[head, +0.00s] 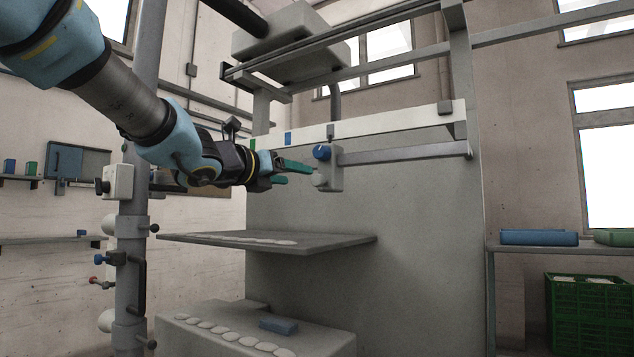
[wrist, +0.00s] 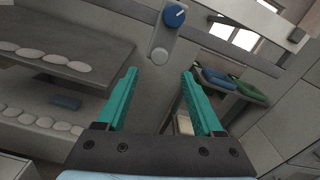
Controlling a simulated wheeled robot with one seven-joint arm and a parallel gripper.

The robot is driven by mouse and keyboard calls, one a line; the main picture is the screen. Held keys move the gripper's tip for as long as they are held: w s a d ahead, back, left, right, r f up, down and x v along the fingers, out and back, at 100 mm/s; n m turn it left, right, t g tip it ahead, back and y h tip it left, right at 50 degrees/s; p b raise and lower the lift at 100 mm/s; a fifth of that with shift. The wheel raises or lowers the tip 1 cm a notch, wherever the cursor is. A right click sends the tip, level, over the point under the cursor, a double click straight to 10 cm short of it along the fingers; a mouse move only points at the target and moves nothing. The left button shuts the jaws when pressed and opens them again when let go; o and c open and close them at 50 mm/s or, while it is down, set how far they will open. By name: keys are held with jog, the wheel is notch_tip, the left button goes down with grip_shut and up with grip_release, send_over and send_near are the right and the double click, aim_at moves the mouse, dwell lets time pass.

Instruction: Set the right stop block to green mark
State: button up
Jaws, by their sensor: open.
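A grey stop block (head: 329,176) with a blue knob (head: 322,152) and a pale round knob on its front sits at the left part of a grey rail (head: 410,153). It also shows in the wrist view (wrist: 165,38), ahead of the fingertips. A white strip (head: 390,122) above the rail bears a green mark (head: 252,144) at its left end, then a blue mark (head: 288,138) and a dark grey mark (head: 330,131). The block is below the dark grey mark. My gripper (head: 299,174) is open and empty, its teal fingers pointing at the block from the left.
A grey shelf (head: 340,241) holding flat pale discs juts out below my gripper. A lower ledge (head: 330,340) carries more discs and a blue block (head: 278,326). A grey post (head: 131,230) stands at left. A green crate (head: 590,310) is at far right.

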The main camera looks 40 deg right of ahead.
aim_at(316, 180)
jog(key=p+x, duration=0.4)
jog(key=x, duration=0.5)
jog(key=shift+d+r, duration=0.1)
jog(key=shift+d, duration=0.1)
jog(key=shift+w+d, duration=0.2)
jog(key=shift+d, duration=0.35)
jog(key=shift+c, duration=0.2)
grip_shut()
dwell(0.5)
